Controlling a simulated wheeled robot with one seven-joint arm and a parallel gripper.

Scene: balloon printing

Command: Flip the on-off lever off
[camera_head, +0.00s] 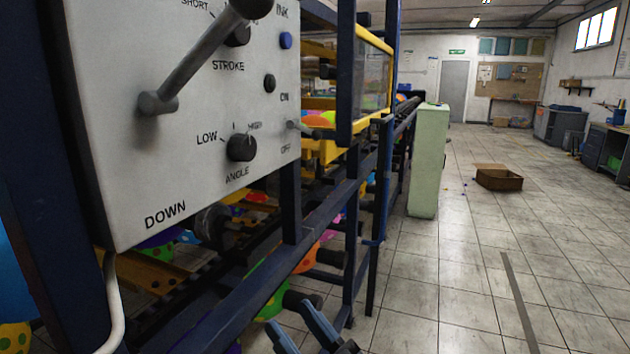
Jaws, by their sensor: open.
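The on-off lever (305,131) is a small grey lever at the right edge of a light grey control panel (120,190). It sits between the ON label above and the OFF label below. It points to the right and slightly down; I cannot tell its exact setting. My gripper (286,312) shows at the bottom centre as two blue fingers, cut off by the picture's lower edge. It is open, with no object seen between the fingers. It is well below the lever and apart from it.
A large lever (190,62) with a dark knob sticks out from the panel. STROKE and ANGLE dials (241,147) and small buttons are near. Dark blue machine rails (290,255) run below.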

